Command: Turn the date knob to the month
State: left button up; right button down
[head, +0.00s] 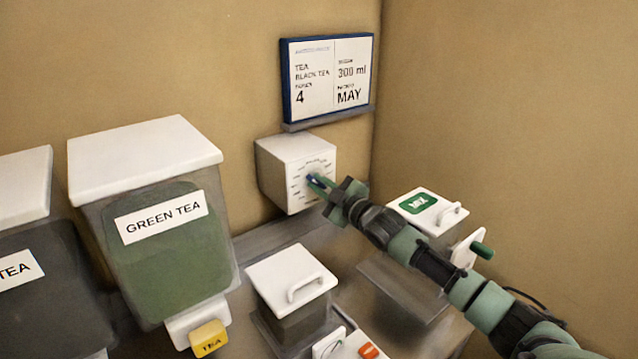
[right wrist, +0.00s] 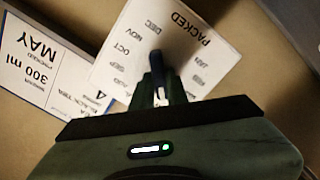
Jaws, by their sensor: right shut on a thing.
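The date knob (right wrist: 157,64) is a small dark blue handle on the white dial face of a box (head: 283,168) on the back wall. The dial face (right wrist: 185,40) reads PACKED, with month names in a ring, upside down in the right wrist view; OCT, NOV and DEC are legible. My right gripper (head: 322,184) reaches the dial from the right and is shut on the knob. The fingers and knob hide part of the ring, so I cannot tell which month the knob points to. The order sign (head: 328,78) above reads PACKED MAY. My left gripper is not in view.
A green tea bin (head: 155,265) with a white lid stands left, with a yellow TEA tap (head: 208,338) below. A white-lidded container (head: 291,279) stands at the front middle. A box with a green MIX label (head: 418,203) sits beneath my right arm.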

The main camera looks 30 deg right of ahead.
jog(key=shift+f+m, duration=0.1)
jog(key=shift+m, duration=0.5)
jog(key=c, duration=1.4)
grip_release()
jog(key=shift+d, duration=0.1)
